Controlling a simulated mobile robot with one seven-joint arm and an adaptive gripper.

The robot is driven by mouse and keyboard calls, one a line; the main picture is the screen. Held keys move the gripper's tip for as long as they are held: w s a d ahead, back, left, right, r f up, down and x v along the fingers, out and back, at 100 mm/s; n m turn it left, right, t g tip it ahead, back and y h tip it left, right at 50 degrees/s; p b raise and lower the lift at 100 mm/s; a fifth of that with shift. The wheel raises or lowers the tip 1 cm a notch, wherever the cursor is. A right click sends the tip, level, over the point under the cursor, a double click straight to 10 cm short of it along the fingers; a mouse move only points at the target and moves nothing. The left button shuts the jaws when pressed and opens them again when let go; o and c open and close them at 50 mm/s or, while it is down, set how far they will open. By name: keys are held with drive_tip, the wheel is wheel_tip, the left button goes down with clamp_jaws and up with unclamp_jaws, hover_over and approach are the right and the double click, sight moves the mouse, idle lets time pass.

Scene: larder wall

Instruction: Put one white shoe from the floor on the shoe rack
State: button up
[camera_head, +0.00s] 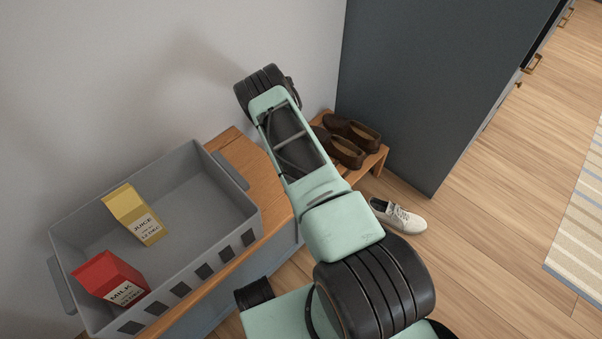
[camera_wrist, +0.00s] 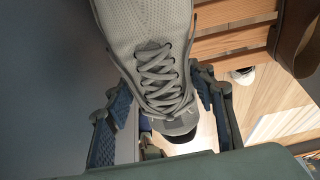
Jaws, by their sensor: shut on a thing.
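A white shoe with grey laces (camera_wrist: 155,65) is between the blue-padded fingers of my gripper (camera_wrist: 165,88) in the wrist view, and the gripper is shut on it. The arm hides the gripper and this shoe in the head view. The wooden shoe rack (camera_head: 375,165) stands against the dark cabinet, and its slats (camera_wrist: 232,42) show beside the held shoe in the wrist view. I cannot tell whether the held shoe touches the rack. Another white shoe (camera_head: 398,215) lies on the floor in front of the rack; it also shows small in the wrist view (camera_wrist: 243,76).
Brown shoes (camera_head: 347,152) occupy the rack's visible right part. A tall dark cabinet (camera_head: 425,90) stands right of the rack. A grey crate (camera_head: 193,172) holding juice (camera_head: 137,215) and milk (camera_head: 110,281) cartons is on a wooden-topped bench (camera_head: 250,165).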

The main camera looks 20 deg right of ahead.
drive_tip(key=shift+f+b, duration=0.9)
drive_tip(key=shift+f, duration=2)
drive_tip(key=shift+f, duration=0.15)
drive_tip(key=o, duration=1.5)
drive_tip(key=shift+c, duration=0.2)
drive_tip(key=p+v, duration=0.2)
drive_tip(key=v, duration=1)
